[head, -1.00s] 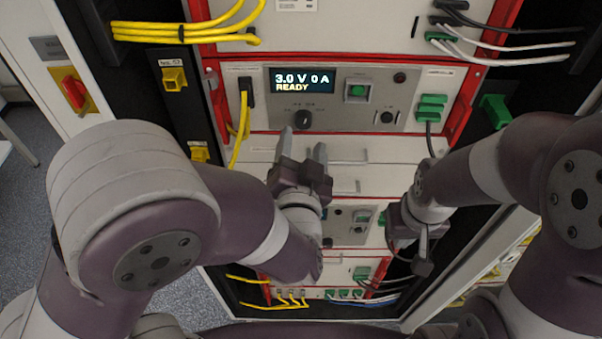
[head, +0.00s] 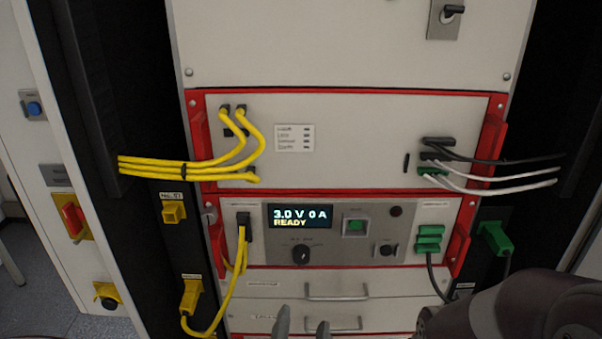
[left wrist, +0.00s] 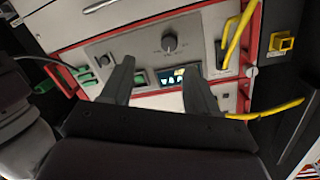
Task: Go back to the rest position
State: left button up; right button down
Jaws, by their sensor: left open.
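My left gripper (head: 302,326) shows only by its two fingertips at the bottom edge of the head view, in front of the drawers. The left wrist view shows the same gripper (left wrist: 158,84) with its fingers apart and nothing between them. The cycler panel (head: 345,272) with its lit display (head: 300,216) reading 3.0 V 0 A READY lies beyond the fingers. A part of my right arm (head: 520,315) shows at the lower right of the head view. Its gripper is out of view.
Yellow cables (head: 185,171) run to the left side of the rack. Black and white cables (head: 500,178) run to its right side. Green connectors (head: 429,238) sit on the panel's right. Red handles (head: 463,235) stick out at the sides. Drawers with metal handles (head: 337,291) lie below.

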pick_arm(q)
jog(key=s+d+f+m+g+h+b, duration=0.1)
jog(key=s+d+f+g+h, duration=0.1)
jog(key=s+d+f+g, duration=0.25)
jog(key=s+d+f+g+h, duration=0.1)
jog(key=d+f+g+h, duration=0.2)
jog(key=f+g, duration=0.3)
jog(key=a+f+n+g+y+b, duration=0.1)
jog(key=a+f+g+y+b, duration=0.2)
jog(key=a+f, duration=0.5)
jog(key=w+a+f+n+y+b, duration=0.1)
jog(key=a+n, duration=0.1)
jog(key=a, duration=0.4)
jog(key=a+n+g+y+b, duration=0.1)
jog(key=a+n, duration=0.1)
jog(key=a, duration=0.4)
jog(key=w+a+f+n+g+y+b, duration=0.1)
jog(key=a+n, duration=0.1)
jog(key=a, duration=0.4)
jog(key=shift+w+f+b, duration=0.3)
jog(key=shift+w+f, duration=0.05)
jog(key=shift+d, duration=0.1)
jog(key=shift+w, duration=0.1)
